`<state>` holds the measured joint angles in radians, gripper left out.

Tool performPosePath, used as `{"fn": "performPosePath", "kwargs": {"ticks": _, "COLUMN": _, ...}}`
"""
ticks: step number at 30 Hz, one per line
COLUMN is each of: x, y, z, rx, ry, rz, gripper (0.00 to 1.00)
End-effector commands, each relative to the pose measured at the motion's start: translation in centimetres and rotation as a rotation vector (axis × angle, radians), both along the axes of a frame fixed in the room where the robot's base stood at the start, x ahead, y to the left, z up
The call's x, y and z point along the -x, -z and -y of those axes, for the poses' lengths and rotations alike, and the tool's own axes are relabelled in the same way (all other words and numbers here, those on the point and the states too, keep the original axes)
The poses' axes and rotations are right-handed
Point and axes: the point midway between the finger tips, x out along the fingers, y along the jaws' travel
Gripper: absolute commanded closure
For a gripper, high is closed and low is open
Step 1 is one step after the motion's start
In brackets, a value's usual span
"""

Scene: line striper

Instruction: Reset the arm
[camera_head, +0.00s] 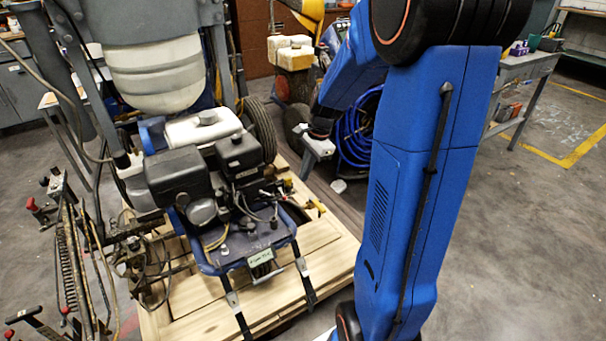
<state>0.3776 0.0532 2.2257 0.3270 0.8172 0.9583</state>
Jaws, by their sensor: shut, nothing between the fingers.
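My blue arm rises in the right half of the head view, bends at the top and reaches away from the camera and down. My gripper (317,148) is the small pale grey end below the dark wrist ring, right of the machine's engine. It is small and partly hidden, its fingers are hard to make out, and it looks shut and empty. The line striper (205,175) stands on a wooden pallet (285,312), with a black and white engine, a blue frame and a pale tank (155,75) above. My gripper appears apart from it.
A coiled blue hose (356,135) is behind my gripper, and my arm covers part of that area. Levers with red knobs (33,204) stand at the left. A grey workbench (527,66) is at the back right. The floor (525,240) at the right is clear.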

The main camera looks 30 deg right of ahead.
Motion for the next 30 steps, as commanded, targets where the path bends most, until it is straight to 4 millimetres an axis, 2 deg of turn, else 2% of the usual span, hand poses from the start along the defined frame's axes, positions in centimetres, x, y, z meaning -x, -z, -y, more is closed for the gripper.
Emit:
{"fn": "performPosePath", "kwargs": {"ticks": 13, "x": 0.0, "y": 0.0, "z": 0.0, "rx": 0.000, "ry": -0.001, "rz": 0.000, "gripper": 1.00}}
{"fn": "performPosePath", "kwargs": {"ticks": 17, "x": 0.4, "y": -0.7, "z": -0.6, "rx": 0.012, "ry": -0.035, "rz": 0.011, "gripper": 1.00}}
{"fn": "performPosePath", "kwargs": {"ticks": 23, "x": 3.0, "y": -3.6, "z": -3.2, "rx": 0.071, "ry": -0.216, "rz": 0.066, "gripper": 1.00}}
{"fn": "performPosePath", "kwargs": {"ticks": 30, "x": 7.5, "y": -7.1, "z": -6.6, "rx": 0.166, "ry": -0.491, "rz": 0.140, "gripper": 1.00}}
